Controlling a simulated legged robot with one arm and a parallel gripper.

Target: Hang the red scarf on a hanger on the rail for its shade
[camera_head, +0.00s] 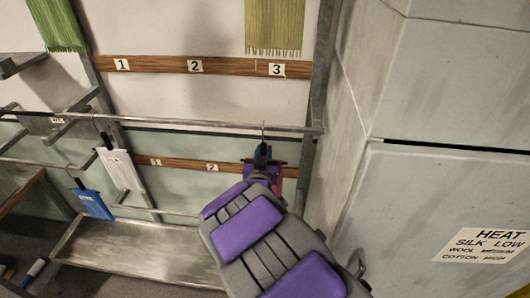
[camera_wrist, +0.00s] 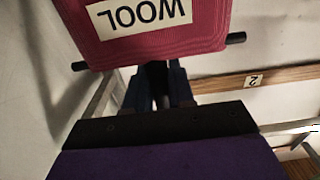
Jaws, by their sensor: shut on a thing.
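The red scarf (camera_wrist: 150,40) lies over a black hanger bar (camera_wrist: 236,38), and its "WOOL" label reads upside down in the wrist view. My gripper (camera_wrist: 157,98) is shut on the hanger's dark middle part. In the head view, my gripper (camera_head: 262,160) is at the right end of the metal rail (camera_head: 215,125), with a strip of the red scarf (camera_head: 278,176) showing beside it. The thin hook (camera_head: 263,131) rises to the rail; I cannot tell whether it rests over it. Much of the scarf is hidden behind my gripper and arm.
A wooden strip (camera_head: 150,64) bears numbers 1, 2 and 3; a lower strip (camera_head: 180,163) is numbered too. Green scarves (camera_head: 274,25) hang above. White (camera_head: 120,168) and blue (camera_head: 93,204) labelled pieces hang left. A grey cabinet (camera_head: 450,200) stands close right.

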